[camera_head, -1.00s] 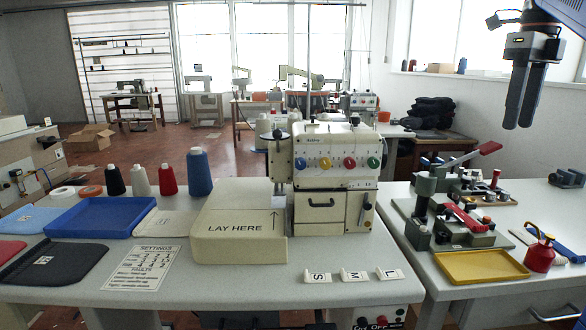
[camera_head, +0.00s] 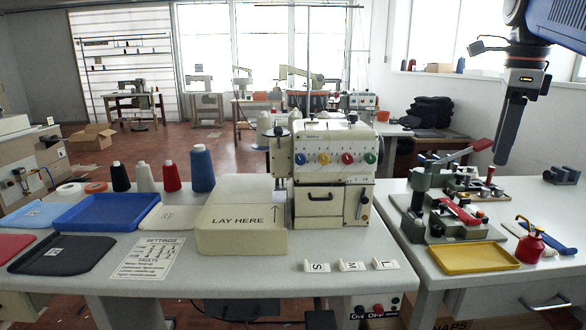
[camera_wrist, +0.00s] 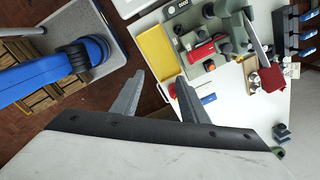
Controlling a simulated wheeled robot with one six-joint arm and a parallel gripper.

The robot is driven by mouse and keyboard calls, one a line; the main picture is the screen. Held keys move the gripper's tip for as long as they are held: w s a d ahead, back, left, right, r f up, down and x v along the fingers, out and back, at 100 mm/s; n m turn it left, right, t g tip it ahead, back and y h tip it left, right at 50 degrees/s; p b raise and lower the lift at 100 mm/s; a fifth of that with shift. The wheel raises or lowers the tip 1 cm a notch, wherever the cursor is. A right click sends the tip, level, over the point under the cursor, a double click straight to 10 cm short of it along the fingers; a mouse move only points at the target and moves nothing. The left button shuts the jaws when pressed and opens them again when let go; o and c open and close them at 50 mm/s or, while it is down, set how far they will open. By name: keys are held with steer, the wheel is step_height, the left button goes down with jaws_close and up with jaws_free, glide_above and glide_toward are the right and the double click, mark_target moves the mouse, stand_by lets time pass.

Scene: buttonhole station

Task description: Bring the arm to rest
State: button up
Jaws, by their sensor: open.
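My gripper (camera_head: 507,160) hangs at the upper right in the head view, pointing down above the right-hand table. Its fingers line up one behind the other there. In the wrist view my gripper (camera_wrist: 153,84) shows two fingers spread apart with nothing between them. It is open and empty. It is clear of the press tools on the table, with the red-handled press (camera_head: 432,190) to its left in the head view.
The yellow tray (camera_head: 474,257), red oil can (camera_head: 531,243) and red-handled press stand on the right table (camera_head: 560,215). The buttonhole machine (camera_head: 335,165) stands on the left table (camera_head: 215,280), with a blue tray (camera_head: 105,212) and several thread cones.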

steer(key=s+a+f+n+t, duration=0.1)
steer(key=s+a+f+n, duration=0.3)
steer(key=f+n, duration=0.4)
steer(key=s+a+f+n+t, duration=0.1)
steer(key=s+a+f+n, duration=0.3)
steer(key=f, duration=1)
steer(key=s+a+f+n+t, duration=0.1)
steer(key=s+a+f+n, duration=0.3)
steer(key=s+f+n, duration=0.4)
step_height(320, 180, down, 3)
steer(key=n, duration=0.4)
steer(key=shift+n+t, duration=0.4)
